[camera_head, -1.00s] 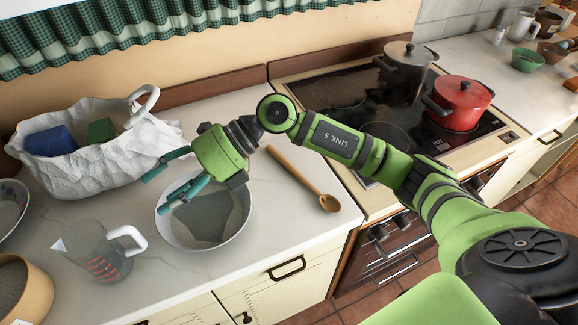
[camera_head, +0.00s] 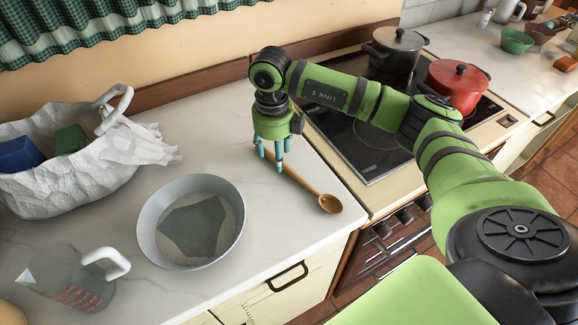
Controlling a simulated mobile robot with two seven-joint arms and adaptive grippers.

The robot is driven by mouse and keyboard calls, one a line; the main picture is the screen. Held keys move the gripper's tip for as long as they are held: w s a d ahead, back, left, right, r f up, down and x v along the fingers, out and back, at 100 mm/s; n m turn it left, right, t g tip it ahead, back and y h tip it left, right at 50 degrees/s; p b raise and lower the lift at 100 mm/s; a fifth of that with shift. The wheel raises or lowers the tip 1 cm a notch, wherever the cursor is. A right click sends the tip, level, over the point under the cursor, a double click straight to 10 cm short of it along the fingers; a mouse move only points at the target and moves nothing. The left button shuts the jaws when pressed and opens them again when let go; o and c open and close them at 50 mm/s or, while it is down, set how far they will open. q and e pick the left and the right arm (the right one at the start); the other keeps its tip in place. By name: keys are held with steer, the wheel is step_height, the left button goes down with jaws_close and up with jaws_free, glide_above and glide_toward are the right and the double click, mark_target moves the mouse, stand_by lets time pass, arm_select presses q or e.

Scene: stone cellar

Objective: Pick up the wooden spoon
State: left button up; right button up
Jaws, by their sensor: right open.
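The wooden spoon (camera_head: 309,188) lies on the white worktop, to the right of the grey bowl. Its round head points toward the front right, near the stove side. My right gripper (camera_head: 272,158) points down over the handle, toward its far end. Its teal fingers are open and appear to be around or just above the handle; I cannot tell whether they touch it. The far end of the handle is partly hidden behind the gripper. My left gripper does not show.
A grey bowl (camera_head: 154,222) stands left of the spoon. A measuring jug (camera_head: 62,284) and a white bag (camera_head: 85,182) with boxes are further left. On the stove, right, stand a grey pot (camera_head: 393,58) and a red pot (camera_head: 456,88). The worktop around the spoon is clear.

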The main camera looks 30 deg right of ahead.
steer(key=shift+w+f, duration=0.1)
steer(key=shift+f, duration=0.85)
jaws_close()
steer(key=shift+r, duration=0.1)
steer(key=shift+r, duration=0.5)
step_height(320, 180, up, 3)
steer(key=shift+f+b, duration=0.15)
steer(key=shift+b, duration=0.75)
steer(key=s+d+r+b, duration=0.3)
steer(key=s+d+r, duration=0.3)
steer(key=s, duration=0.4)
steer(key=shift+r, duration=0.6)
steer(key=shift+a, duration=0.1)
